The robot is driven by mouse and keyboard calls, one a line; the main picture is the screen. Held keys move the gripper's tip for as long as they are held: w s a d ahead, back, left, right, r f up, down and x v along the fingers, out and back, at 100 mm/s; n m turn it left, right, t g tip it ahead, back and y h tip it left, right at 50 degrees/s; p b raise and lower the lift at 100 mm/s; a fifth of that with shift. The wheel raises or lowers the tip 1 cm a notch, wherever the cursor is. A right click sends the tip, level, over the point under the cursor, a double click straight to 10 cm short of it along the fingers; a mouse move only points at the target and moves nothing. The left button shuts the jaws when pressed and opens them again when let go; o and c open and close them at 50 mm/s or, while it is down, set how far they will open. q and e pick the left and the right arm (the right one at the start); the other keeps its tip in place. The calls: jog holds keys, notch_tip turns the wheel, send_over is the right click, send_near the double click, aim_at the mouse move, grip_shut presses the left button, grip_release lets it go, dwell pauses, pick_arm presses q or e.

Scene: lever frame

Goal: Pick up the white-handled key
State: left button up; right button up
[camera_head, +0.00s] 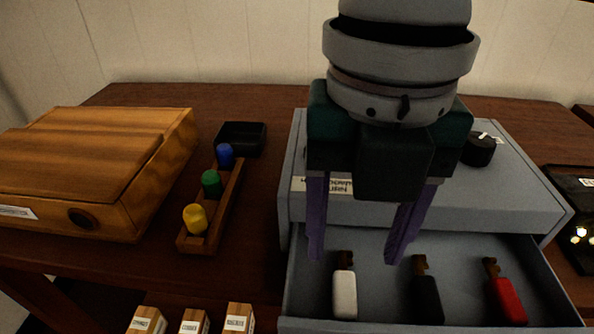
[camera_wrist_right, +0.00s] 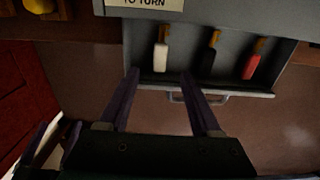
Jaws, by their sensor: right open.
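The white-handled key (camera_head: 344,290) lies in the open grey drawer, at the left of a row of three keys. Its brown end points to the back of the drawer. It also shows in the right wrist view (camera_wrist_right: 161,57). Beside it lie a black-handled key (camera_head: 427,293) and a red-handled key (camera_head: 505,295). My right gripper (camera_head: 352,256) is open and empty, with its purple fingers pointing down. In the head view the white key shows below and between the fingertips. In the right wrist view it lies beyond them, apart from both. My left gripper is not in view.
The drawer (camera_head: 300,285) belongs to a grey cabinet (camera_head: 515,190) with a black knob (camera_head: 478,149) on top. To the left are a rack (camera_head: 225,200) with blue, green and yellow pegs, a black tray (camera_head: 240,137) and a wooden box (camera_head: 85,165). Labelled wooden blocks (camera_head: 193,322) stand at the front.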

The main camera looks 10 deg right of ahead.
aim_at(345, 293)
jog(key=f, duration=0.7)
jog(key=shift+s+f, duration=0.15)
jog(key=shift+s, duration=0.05)
jog(key=shift+c, duration=0.2)
grip_shut()
